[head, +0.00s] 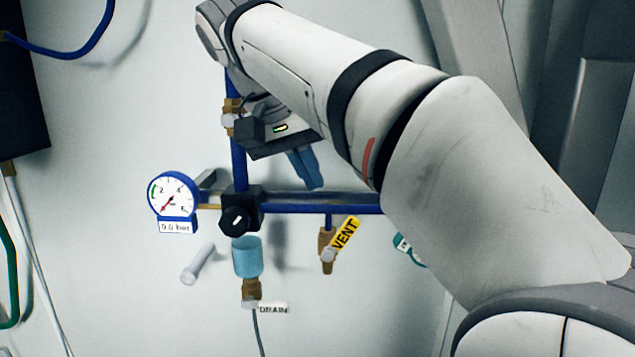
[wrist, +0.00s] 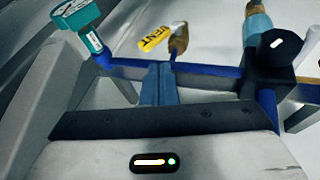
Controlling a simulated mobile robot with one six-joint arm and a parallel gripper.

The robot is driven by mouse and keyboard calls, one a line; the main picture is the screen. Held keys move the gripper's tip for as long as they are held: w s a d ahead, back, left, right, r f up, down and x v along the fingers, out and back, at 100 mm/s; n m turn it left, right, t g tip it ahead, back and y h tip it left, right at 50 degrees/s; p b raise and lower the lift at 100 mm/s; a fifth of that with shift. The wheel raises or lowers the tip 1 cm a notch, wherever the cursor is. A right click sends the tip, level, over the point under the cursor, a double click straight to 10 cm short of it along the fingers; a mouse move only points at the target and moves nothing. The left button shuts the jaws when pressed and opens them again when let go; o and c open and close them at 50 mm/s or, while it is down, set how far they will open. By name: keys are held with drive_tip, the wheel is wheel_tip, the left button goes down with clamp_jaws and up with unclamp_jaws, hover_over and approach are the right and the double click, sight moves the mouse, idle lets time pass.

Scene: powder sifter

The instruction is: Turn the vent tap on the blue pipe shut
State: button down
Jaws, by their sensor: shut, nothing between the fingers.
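The vent tap has a brass body (head: 327,243) hanging below the horizontal blue pipe (head: 290,203). Its yellow lever marked VENT (head: 345,233) slants up and to the right from the body, neither in line with it nor square across it. In the wrist view the yellow lever (wrist: 154,38) and brass body (wrist: 178,40) lie beyond the blue pipe (wrist: 205,72). My gripper (head: 314,185) has blue fingers, shut and empty, just above the pipe in the head view. In the wrist view my gripper (wrist: 158,68) points toward the pipe and tap, apart from the lever.
A round gauge (head: 173,195) and black regulator (head: 240,210) are left of the tap. Below the regulator are a light-blue bowl (head: 247,257) and DRAIN tag (head: 273,308). A teal-tagged fitting (wrist: 77,15) is on the other side. Bare wall surrounds the tap below.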

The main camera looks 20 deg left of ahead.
sight(339, 230)
drive_tip(key=x, duration=0.9)
drive_tip(key=shift+a, duration=0.25)
drive_tip(key=shift+d, duration=0.3)
